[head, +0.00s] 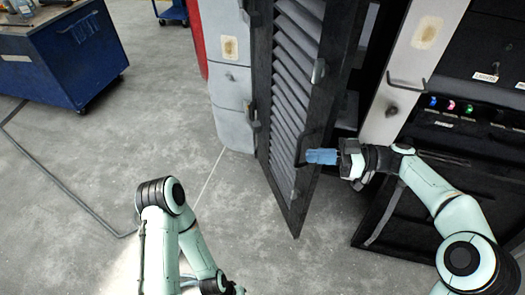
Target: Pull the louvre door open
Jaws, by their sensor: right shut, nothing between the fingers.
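The louvre door (291,75), with grey slats in a dark frame, stands ajar in the head view, with a dark gap along its right side. A dark bar handle (301,150) is low on its front, and a small light latch plate (319,71) is higher up. My right gripper (322,156), with blue fingers, is shut and empty. Its tips overlap the door's lower right edge, close beside the handle; I cannot tell whether they touch. My left arm shows at the lower left, but its gripper is not in view.
Right of the gap are a pale post (412,55) with a handle and a black panel (455,125) with coloured buttons. Grey cabinets (229,85) stand left of the door. A blue cart (75,60) is at upper left. The concrete floor before the door is clear.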

